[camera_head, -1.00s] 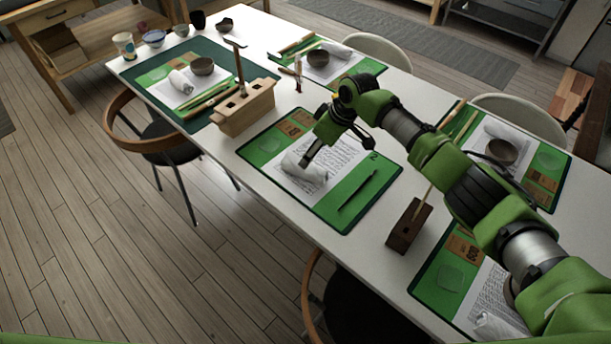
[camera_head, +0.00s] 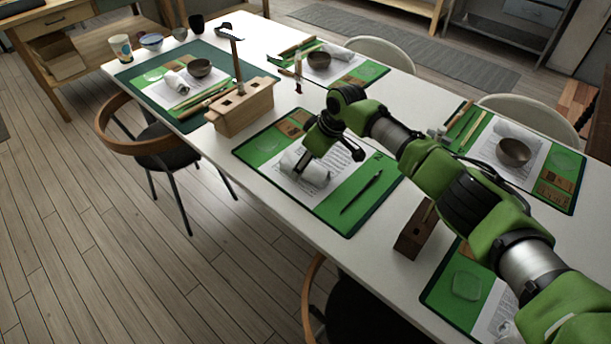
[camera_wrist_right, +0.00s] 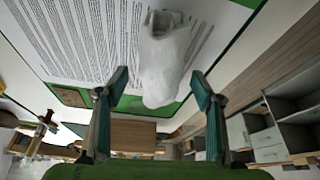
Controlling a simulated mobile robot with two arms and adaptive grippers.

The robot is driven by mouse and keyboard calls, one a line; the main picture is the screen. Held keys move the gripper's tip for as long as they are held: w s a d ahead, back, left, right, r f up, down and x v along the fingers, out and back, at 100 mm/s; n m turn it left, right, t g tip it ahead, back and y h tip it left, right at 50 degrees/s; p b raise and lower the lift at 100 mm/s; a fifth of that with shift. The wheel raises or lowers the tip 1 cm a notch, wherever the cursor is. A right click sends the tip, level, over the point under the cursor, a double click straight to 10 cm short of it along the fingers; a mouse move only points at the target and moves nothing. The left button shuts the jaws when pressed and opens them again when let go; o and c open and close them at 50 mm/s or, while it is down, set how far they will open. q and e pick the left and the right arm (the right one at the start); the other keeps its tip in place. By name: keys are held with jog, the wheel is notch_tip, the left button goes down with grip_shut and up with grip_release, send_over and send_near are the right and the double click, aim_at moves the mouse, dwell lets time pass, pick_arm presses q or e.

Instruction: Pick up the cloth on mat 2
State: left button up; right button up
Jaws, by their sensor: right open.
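The white rolled cloth (camera_head: 316,173) lies on the printed sheet on mat 2 (camera_head: 378,178), a green mat with a dark edge. The arm on the right carries my right gripper (camera_head: 326,162), which is over the cloth and partly covers it. In the right wrist view the cloth (camera_wrist_right: 166,62) appears between the two spread fingers of my right gripper (camera_wrist_right: 160,82). The fingers are open, and I see no grip on the cloth. Exact contact and height cannot be told. My left gripper is not in view.
A dark pen (camera_head: 362,191) and brown cards (camera_head: 290,128) lie on mat 2. A wooden box (camera_head: 240,108) stands beyond its left corner and a dark wooden block (camera_head: 414,236) to its right. Other set mats fill the white table, with bare strips between them.

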jog(key=shift+a+f, duration=0.1)
jog(key=shift+f, duration=0.15)
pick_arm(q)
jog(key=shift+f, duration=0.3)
pick_arm(e)
jog(key=shift+r, duration=0.1)
jog(key=c, duration=1.2)
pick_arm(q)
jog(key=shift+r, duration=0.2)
pick_arm(e)
jog(key=shift+o, duration=0.2)
jog(key=shift+r, duration=0.15)
